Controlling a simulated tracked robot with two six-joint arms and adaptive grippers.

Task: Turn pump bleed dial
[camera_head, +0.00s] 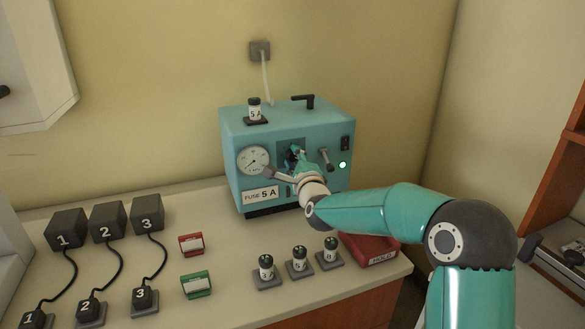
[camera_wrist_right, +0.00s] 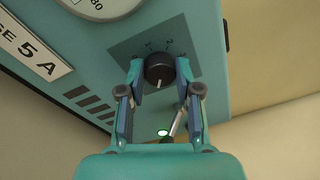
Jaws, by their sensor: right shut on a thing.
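The pump (camera_head: 235,125) is a teal box at the back of the bench, with a round gauge (camera_head: 253,160) on its front. In the right wrist view the black bleed dial (camera_wrist_right: 159,69) sits on a dark panel (camera_wrist_right: 187,42) with numbers around it. A white line on the dial points toward the bottom of that picture. My right gripper (camera_wrist_right: 160,78) is shut on the dial, one finger on each side. In the head view my right gripper (camera_head: 295,158) is at the pump front and hides most of the dial. My left gripper is not in view.
A lit indicator (camera_head: 342,165) and a switch (camera_head: 345,143) are right of the dial. A "FUSE 5 A" label (camera_head: 260,194) is below the gauge. Several fuse holders (camera_head: 299,262), a red "HOLD" tray (camera_head: 372,250) and numbered black boxes (camera_head: 67,230) stand on the bench (camera_head: 225,240).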

